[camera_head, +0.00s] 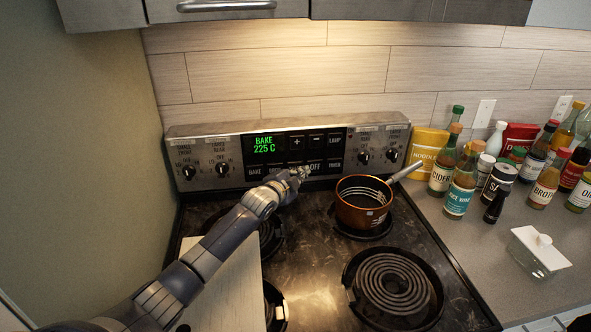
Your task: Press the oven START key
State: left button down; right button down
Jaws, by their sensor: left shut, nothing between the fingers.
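The oven control panel (240,155) runs along the back of the stove. Its display (265,145) reads "BAKE 225 C" in green. The keys to the right of it show plus, minus and LAMP; the lower row shows BAKE (255,171), OFF (315,167) and a key at the right end. My left gripper (301,174) is shut and empty, in front of the lower key row just left of OFF. It hides the keys between BAKE and OFF, so I cannot read START. I cannot tell whether the fingertips touch a key. My right gripper is not in view.
A copper pot (360,210) stands on the back right burner, its handle pointing right toward the back. The front right coil burner (393,284) is bare. A pale board (228,285) lies under my left arm. Bottles (461,190) and a butter dish (538,250) stand on the right counter.

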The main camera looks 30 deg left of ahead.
pick_arm(q)
jog(key=shift+w+a+b, duration=0.3)
jog(key=shift+w, duration=0.1)
dwell(0.4)
dwell(0.4)
jog(key=shift+s+d+p, duration=0.55)
jog(key=shift+s+p, duration=0.2)
jog(key=shift+p, duration=0.05)
jog(key=shift+s+d+p, duration=0.8)
jog(key=shift+s+p, duration=0.1)
jog(key=shift+s, duration=0.1)
jog(key=shift+s+d+p, duration=0.75)
jog(key=shift+s+p, duration=0.15)
jog(key=shift+s, duration=0.1)
